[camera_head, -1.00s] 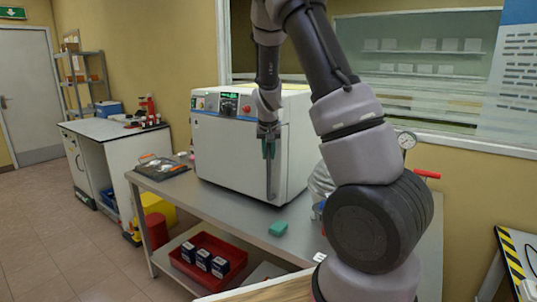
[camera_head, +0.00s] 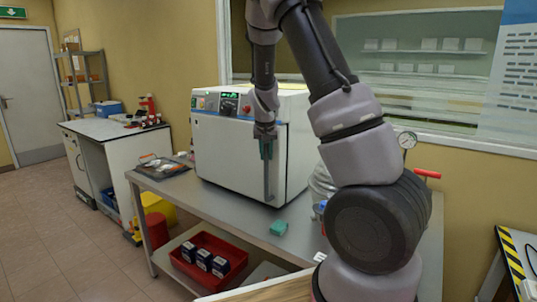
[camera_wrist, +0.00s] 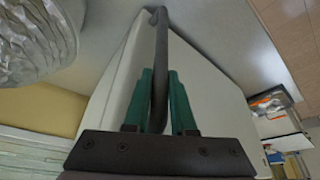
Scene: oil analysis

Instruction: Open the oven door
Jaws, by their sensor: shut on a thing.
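The oven (camera_head: 232,160) is a white box on the steel bench, with a control panel (camera_head: 228,103) along its front top. Its door is the white front face, which looks closed or almost closed; I cannot make out a gap. A grey upright bar handle (camera_head: 267,180) runs along the door's right side. My gripper (camera_head: 266,150) points down at the upper part of this handle. In the wrist view, the green fingers of my gripper (camera_wrist: 160,78) are shut on the dark handle (camera_wrist: 161,28), one on each side.
A green block (camera_head: 278,228) lies on the bench (camera_head: 235,215) in front of the oven. A tray with tools (camera_head: 160,168) is at the bench's left end. A red bin (camera_head: 206,250) is below.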

